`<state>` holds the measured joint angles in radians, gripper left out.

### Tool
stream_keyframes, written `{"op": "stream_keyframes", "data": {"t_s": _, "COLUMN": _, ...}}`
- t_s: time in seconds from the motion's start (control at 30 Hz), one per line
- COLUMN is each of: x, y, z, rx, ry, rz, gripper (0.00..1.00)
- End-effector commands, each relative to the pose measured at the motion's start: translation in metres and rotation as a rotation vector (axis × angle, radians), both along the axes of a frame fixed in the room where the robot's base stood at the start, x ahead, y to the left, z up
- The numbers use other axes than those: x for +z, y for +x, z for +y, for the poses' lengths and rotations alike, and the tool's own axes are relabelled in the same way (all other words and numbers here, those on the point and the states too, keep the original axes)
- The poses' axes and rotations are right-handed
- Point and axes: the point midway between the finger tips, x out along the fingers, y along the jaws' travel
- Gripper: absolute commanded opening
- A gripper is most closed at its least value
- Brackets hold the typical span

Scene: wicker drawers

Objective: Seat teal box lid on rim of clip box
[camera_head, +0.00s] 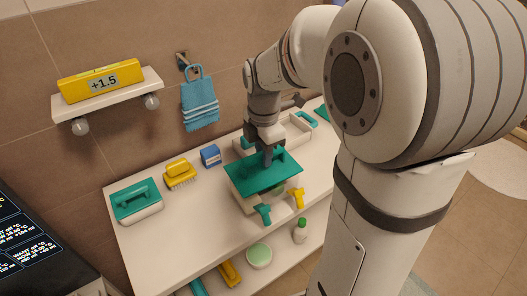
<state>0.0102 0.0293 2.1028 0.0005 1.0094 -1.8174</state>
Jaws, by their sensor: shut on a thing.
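A flat teal box lid (248,178) lies under my gripper (268,158), which is shut on the lid's raised handle. The lid is directly over the clip box (252,208), a pale box on the white counter. A teal clip (262,214) and a yellow clip (298,198) stick out at the box's front side. The lid hides most of the box's opening and rim. I cannot tell from this view whether the lid touches the rim or hovers just above it.
A pale box with a teal lid (137,201), a yellow brush (180,173) and a blue packet (210,155) stand to the left on the counter (190,225). An open pale box (298,130) is behind. A bowl (259,255) and bottle (300,230) are below.

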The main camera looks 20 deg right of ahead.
Motion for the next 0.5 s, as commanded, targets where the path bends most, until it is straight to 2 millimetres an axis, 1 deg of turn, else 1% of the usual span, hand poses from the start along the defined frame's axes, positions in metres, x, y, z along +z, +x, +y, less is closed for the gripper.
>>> {"op": "stream_keyframes", "data": {"t_s": 0.5, "x": -0.014, "y": 0.0, "z": 0.0, "rx": 0.0, "ry": 0.0, "rz": 0.0, "gripper": 0.0}}
